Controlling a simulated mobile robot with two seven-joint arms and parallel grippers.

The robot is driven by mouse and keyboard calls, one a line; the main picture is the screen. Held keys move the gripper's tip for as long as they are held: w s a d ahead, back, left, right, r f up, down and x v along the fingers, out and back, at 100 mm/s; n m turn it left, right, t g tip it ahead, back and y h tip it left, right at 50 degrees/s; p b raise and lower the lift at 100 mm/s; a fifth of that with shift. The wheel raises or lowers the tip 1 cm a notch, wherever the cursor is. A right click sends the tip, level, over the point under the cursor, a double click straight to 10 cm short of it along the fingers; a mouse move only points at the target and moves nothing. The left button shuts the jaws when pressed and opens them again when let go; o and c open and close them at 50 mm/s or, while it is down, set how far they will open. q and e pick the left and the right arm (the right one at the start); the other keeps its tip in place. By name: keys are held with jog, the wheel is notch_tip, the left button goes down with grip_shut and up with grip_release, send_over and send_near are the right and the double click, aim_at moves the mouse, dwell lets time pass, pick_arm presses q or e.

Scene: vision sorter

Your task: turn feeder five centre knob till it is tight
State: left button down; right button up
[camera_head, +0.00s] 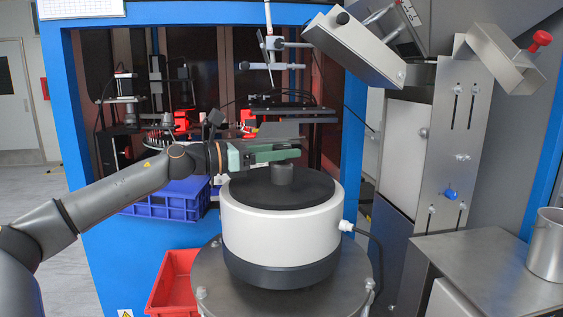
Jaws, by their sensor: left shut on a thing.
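The feeder is a round white bowl unit (282,233) with a dark base and a black top disc (315,190). It stands on a round metal plate. The centre knob (280,175) is a short dark cylinder rising from the middle of the disc. My left gripper (282,153) reaches in from the left, level, with its green and dark fingers over the knob. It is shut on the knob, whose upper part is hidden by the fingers. My right gripper is not in view.
A blue crate (168,208) stands behind my left arm, and a red bin (172,283) is at the feeder's lower left. A metal chute (368,50) hangs above right. A steel cup (548,246) stands on the right bench. A black cable (375,250) leaves the feeder's right side.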

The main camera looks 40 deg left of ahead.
pick_arm(q)
jog(key=shift+a+r+m+g+h, duration=0.1)
jog(key=shift+r+m+g+h, duration=0.2)
jog(key=shift+m+h, duration=0.35)
jog(key=c, duration=0.7)
grip_release()
jog(key=o, duration=0.4)
jog(key=shift+f, duration=0.2)
